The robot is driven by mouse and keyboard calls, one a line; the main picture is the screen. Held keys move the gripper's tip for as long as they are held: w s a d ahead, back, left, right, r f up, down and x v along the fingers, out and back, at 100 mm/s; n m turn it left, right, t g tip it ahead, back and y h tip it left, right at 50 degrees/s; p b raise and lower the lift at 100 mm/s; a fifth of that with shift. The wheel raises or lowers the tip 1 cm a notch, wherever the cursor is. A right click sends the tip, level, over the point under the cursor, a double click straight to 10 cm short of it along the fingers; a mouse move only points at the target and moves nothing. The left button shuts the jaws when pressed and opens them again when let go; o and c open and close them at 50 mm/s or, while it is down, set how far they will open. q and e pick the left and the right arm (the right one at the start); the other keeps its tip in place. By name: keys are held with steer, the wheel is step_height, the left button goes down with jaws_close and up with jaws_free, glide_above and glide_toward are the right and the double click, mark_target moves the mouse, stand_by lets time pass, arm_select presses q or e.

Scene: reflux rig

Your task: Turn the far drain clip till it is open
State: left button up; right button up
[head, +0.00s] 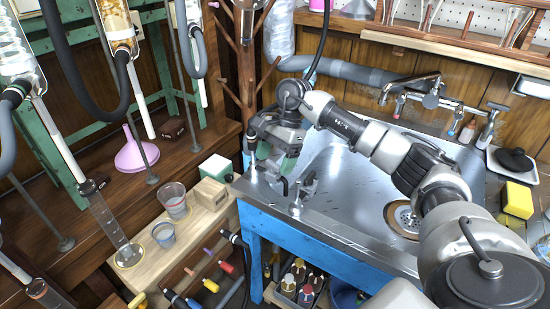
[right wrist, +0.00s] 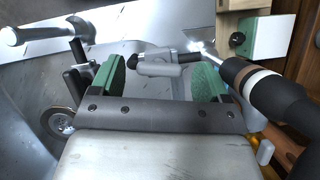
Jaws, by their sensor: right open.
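My right gripper (head: 275,158) is open above the left edge of the steel sink, with its green-padded jaws pointing down. In the right wrist view, a small grey clip with a dark-tipped crossbar (right wrist: 160,66) lies between the two open green pads, and I see a gap beside it. I take it for the far drain clip; its lower part is hidden by the gripper. A second metal clip (head: 298,190) stands on the sink edge nearer to me. My left gripper is not in view.
The steel sink (head: 345,185) has a drain (head: 404,217) and a tap (head: 430,98). Left of it, a wooden bench holds beakers (head: 173,200), a green-and-white box (head: 216,168) and a wooden block (head: 210,193). A wooden peg stand (head: 243,75) rises close behind the gripper.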

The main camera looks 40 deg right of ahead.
steer(key=shift+r, duration=0.1)
steer(key=shift+d+r, duration=0.15)
steer(key=shift+r, duration=0.1)
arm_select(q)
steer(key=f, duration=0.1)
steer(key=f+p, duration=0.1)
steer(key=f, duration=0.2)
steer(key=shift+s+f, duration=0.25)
arm_select(e)
steer(key=v, duration=1)
